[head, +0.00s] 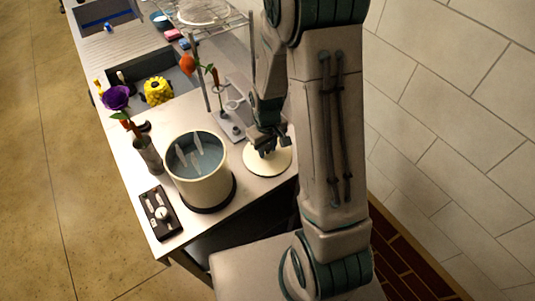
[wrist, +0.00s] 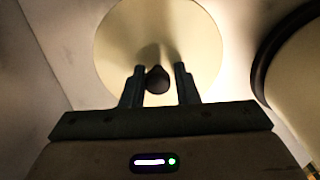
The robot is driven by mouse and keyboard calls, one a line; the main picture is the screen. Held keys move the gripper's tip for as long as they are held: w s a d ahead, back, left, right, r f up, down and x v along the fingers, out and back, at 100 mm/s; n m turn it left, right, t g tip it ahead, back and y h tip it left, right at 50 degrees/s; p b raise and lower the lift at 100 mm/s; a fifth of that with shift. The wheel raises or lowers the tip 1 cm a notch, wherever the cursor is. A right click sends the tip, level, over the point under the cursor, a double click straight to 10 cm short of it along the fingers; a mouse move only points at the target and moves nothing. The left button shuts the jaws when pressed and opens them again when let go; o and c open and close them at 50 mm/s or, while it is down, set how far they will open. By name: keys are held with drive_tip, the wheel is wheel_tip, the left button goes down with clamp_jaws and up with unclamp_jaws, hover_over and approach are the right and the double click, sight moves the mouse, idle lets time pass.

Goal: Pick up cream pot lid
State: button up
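The cream pot lid (head: 268,163) lies flat on the counter, just right of the cream pot (head: 199,182). In the wrist view the lid (wrist: 120,50) is a round cream disc with a dark knob (wrist: 157,79) at its middle. My gripper (head: 264,146) is right above the lid. In the wrist view its two fingers (wrist: 158,72) are apart, one on each side of the knob, with a small gap visible on both sides. The pot is open, with water and several pale pieces inside. My arm hides part of the counter behind the lid.
A dark control box (head: 160,213) sits at the front left of the pot. A vase (head: 149,156) with a purple flower (head: 116,97) stands behind it. A metal stand (head: 229,122) is behind the lid. A tiled wall (head: 440,130) rises at the right.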

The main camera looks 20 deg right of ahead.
drive_tip(key=shift+s+f, duration=0.15)
drive_tip(key=shift+f, duration=0.05)
clamp_jaws()
drive_tip(key=shift+s, duration=0.1)
